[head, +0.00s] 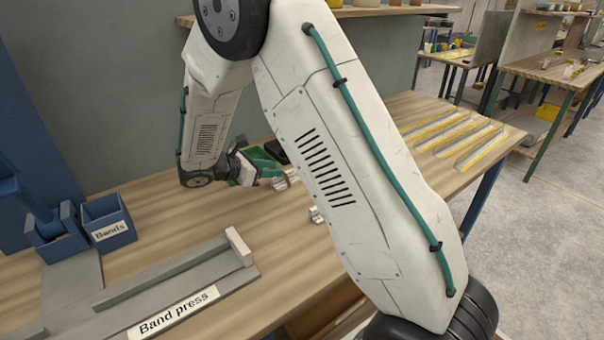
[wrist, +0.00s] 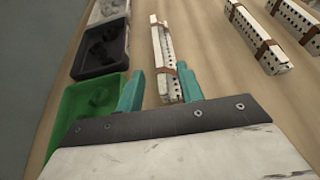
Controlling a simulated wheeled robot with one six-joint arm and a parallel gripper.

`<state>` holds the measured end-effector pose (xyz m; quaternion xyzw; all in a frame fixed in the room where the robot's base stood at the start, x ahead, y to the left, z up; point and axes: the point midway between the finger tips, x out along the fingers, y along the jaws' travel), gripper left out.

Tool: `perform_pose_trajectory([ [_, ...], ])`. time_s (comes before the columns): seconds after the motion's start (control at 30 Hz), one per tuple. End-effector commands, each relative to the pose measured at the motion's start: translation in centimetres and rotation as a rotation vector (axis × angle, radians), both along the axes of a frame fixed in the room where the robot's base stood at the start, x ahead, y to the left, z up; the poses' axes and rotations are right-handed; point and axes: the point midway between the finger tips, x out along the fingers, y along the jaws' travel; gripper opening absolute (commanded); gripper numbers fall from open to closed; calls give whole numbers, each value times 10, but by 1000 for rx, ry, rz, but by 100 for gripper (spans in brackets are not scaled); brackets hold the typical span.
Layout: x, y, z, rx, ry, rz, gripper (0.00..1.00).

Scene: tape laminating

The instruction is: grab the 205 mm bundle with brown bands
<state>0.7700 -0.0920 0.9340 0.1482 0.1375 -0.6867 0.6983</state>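Several white, perforated bundles with brown bands show in the wrist view. The nearest bundle (wrist: 162,52) lies lengthwise ahead of my gripper (wrist: 160,72), its near end between the two teal fingers. The right finger appears close beside it; whether they touch I cannot tell. A gap shows on the left. My gripper is open. A second bundle (wrist: 257,38) and a third bundle (wrist: 298,22) lie to the right, the third cut by the frame edge. No length marking is readable. In the head view, my gripper (head: 268,172) is low over the table beside small, partly hidden bundles (head: 281,185).
A green tray (wrist: 84,118), a black tray (wrist: 102,60) and a grey tray (wrist: 94,14) line the left of the wrist view. The wooden table (head: 205,222) carries a band press (head: 180,290) and a blue Bands bin (head: 107,220). Yellow-edged strips lie at the right.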

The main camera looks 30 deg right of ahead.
Motion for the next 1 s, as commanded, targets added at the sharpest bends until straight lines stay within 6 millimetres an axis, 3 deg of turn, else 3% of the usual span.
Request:
perform_pose_trajectory([
  [0.43,5,-34,-21,-16,21,20,37],
  [0.7,5,-69,-36,-16,20,18,37],
  [0.93,6,-71,-37,-15,19,22,37],
  [1.0,6,-71,-37,-15,19,22,20],
])
